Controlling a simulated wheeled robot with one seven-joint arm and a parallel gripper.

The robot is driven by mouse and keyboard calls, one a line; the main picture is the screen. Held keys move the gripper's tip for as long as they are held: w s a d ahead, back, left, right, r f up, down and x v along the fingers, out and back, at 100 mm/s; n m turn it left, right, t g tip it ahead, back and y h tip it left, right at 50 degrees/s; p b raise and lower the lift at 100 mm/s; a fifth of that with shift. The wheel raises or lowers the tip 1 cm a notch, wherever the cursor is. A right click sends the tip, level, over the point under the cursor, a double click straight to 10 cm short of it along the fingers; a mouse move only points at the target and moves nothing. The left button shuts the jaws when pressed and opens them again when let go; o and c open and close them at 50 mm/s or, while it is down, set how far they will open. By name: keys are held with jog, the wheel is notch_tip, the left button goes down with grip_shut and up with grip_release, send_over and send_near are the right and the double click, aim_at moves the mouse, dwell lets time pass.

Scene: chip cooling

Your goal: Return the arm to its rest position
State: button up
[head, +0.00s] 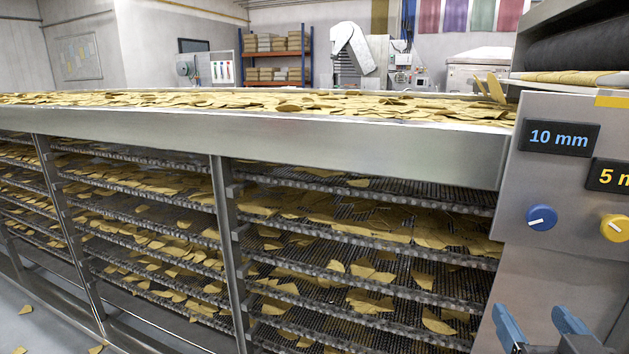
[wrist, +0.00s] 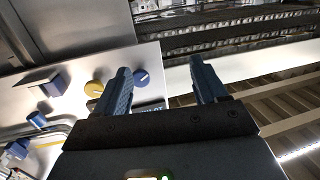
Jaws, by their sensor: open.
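My gripper (head: 540,325) shows at the bottom right of the head view, with its two blue fingers apart and nothing between them. It is in front of the lower part of the steel control panel (head: 553,262). In the wrist view my gripper (wrist: 163,82) is open and empty, with the panel and its knobs beyond the left finger. The rest of my arm is out of the head view.
A multi-tier cooling conveyor (head: 370,140) full of chips fills the left and middle. The panel has a blue knob (head: 541,217), a yellow knob (head: 615,228) and a "10 mm" display (head: 559,137). Shelves (head: 277,58) stand far behind. Chips lie on the floor at lower left.

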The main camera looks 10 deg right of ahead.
jog(key=s+a+f+n+y, duration=0.2)
jog(key=s+a+f, duration=0.2)
jog(key=s, duration=0.2)
jog(key=s+a+f+n+y, duration=0.1)
jog(key=s+a+f+y, duration=0.25)
jog(key=s, duration=0.25)
jog(key=s+a, duration=0.2)
jog(key=s, duration=0.5)
jog(key=s+a+f+n+g+y+p, duration=0.1)
jog(key=s+a, duration=0.2)
jog(key=s, duration=0.5)
